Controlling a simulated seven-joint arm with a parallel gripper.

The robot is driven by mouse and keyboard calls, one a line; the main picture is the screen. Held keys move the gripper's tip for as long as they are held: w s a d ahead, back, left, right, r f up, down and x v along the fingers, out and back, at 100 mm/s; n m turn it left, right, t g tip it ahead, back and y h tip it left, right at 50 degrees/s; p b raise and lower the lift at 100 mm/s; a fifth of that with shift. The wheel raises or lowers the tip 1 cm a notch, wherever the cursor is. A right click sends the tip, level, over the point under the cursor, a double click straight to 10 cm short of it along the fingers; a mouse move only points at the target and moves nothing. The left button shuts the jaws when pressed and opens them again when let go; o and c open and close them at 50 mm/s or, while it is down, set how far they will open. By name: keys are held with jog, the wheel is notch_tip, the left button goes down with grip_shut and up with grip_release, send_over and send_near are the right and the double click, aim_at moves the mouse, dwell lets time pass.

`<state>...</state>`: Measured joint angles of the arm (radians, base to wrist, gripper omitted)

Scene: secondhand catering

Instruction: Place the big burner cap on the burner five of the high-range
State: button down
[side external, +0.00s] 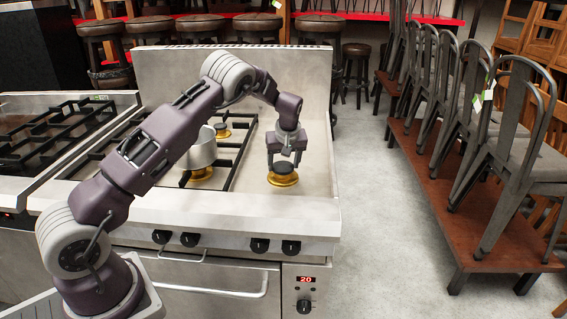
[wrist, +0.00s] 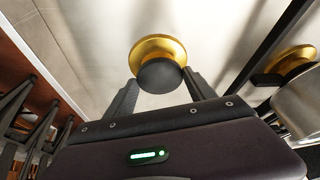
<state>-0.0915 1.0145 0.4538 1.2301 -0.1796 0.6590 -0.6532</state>
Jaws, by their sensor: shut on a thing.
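My gripper (side external: 284,158) is low over the right front of the range top and points down. It is shut on a dark round burner cap (wrist: 160,76), which shows between the two fingers in the wrist view. A brass burner (side external: 283,181) sits directly below the cap on the bare steel top. It also shows as a gold ring behind the cap in the wrist view (wrist: 158,44). The cap (side external: 284,168) overlaps the burner in both views. I cannot tell whether they touch.
A metal pot (side external: 199,152) stands left of my gripper, near another brass burner (side external: 201,174). A further burner (side external: 222,131) lies behind it. Black grates (side external: 238,160) cover the left side of the range. A steel backsplash (side external: 270,75) rises behind. The top right of the burner is clear.

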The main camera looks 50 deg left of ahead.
jog(key=shift+c, duration=1.6)
grip_release()
jog(key=s+d+r+m+h, duration=0.1)
jog(key=s+d+r, duration=0.3)
jog(key=r, duration=0.5)
jog(key=s+d+r+h, duration=0.1)
jog(key=s+d+r, duration=0.25)
jog(key=r, duration=0.55)
jog(key=s+d+r+m+t+h, duration=0.1)
jog(key=s+d+r+m, duration=0.1)
jog(key=s+d+r, duration=0.3)
jog(key=s+d+r+m+t, duration=0.1)
jog(key=s+d+r+m, duration=0.15)
jog(key=s, duration=0.35)
jog(key=s+d+f+m, duration=0.1)
jog(key=s+d+m, duration=0.2)
jog(key=s, duration=0.7)
jog(key=s+d+f+m+t+h, duration=0.1)
jog(key=s+d+f+m, duration=0.1)
jog(key=s+d, duration=0.4)
jog(key=s+m, duration=0.1)
jog(key=s, duration=0.4)
jog(key=shift+s+m, duration=0.25)
jog(key=shift+m, duration=0.1)
jog(key=shift+a+f, duration=0.1)
